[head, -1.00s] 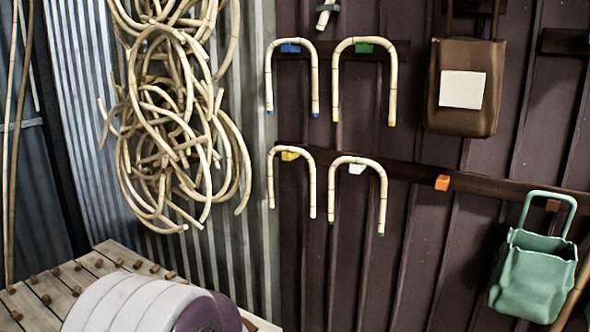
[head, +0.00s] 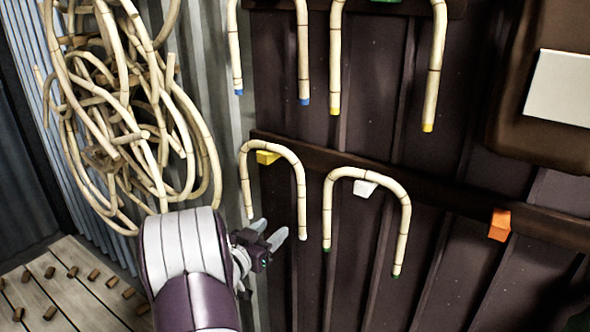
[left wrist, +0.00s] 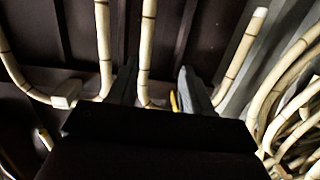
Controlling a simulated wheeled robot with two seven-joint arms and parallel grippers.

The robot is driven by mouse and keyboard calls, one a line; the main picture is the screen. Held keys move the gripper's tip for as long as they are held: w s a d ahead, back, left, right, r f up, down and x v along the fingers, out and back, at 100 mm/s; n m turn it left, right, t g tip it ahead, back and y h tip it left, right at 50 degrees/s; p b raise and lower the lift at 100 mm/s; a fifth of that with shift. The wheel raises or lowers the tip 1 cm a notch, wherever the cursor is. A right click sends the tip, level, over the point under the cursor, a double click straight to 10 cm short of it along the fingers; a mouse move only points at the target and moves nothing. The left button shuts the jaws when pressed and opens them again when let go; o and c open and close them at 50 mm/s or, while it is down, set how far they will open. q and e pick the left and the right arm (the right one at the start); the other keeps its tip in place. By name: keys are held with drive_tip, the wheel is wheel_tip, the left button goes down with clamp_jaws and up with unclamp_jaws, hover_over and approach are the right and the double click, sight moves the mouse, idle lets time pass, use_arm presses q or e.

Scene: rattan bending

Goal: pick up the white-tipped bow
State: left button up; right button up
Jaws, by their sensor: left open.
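The white-tipped bow (head: 273,150) is a pale jointed rattan U hanging legs down on the yellow peg (head: 267,157). Its right leg ends in a white tip. My left gripper (head: 270,231) is open and empty, low between the bow's two legs in the head view. In the left wrist view, which shows the bows upside down, one leg of this bow (left wrist: 147,45) appears in the gap between the fingers (left wrist: 159,88). Contact cannot be told. The yellow peg (left wrist: 175,101) shows near the right finger. My right gripper is out of view.
A green-tipped bow (head: 403,220) hangs close by on the white peg (head: 365,188). Blue-tipped (head: 301,60) and yellow-tipped (head: 434,70) bows hang above. An orange peg (head: 499,225) is bare. Tangled rattan (head: 120,100) hangs left; a slatted table (head: 45,290) with short pegs stands below.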

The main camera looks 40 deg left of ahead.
sight(299, 203)
use_arm(q)
drive_tip(key=shift+t+h, duration=0.4)
drive_tip(key=shift+t, duration=0.2)
drive_tip(key=w, duration=0.2)
drive_tip(key=w+r+p, duration=0.1)
drive_tip(key=w, duration=0.1)
drive_tip(key=w+r+p, duration=0.1)
drive_tip(key=w, duration=0.1)
drive_tip(key=shift+w+d+r, duration=0.1)
drive_tip(key=shift+w+d, duration=0.2)
drive_tip(key=shift+w, duration=0.05)
drive_tip(key=w, duration=0.1)
drive_tip(key=w+p, duration=0.2)
drive_tip(key=shift+w+r, duration=0.2)
drive_tip(key=shift+r, duration=0.1)
drive_tip(key=shift+w+f+p, duration=0.1)
drive_tip(key=shift+w+p, duration=0.2)
drive_tip(key=shift+w, duration=0.1)
drive_tip(key=shift+w+a+f, duration=0.2)
drive_tip(key=shift+w+f, duration=0.05)
drive_tip(key=shift+w, duration=0.1)
drive_tip(key=shift+s+r, duration=0.15)
clamp_jaws()
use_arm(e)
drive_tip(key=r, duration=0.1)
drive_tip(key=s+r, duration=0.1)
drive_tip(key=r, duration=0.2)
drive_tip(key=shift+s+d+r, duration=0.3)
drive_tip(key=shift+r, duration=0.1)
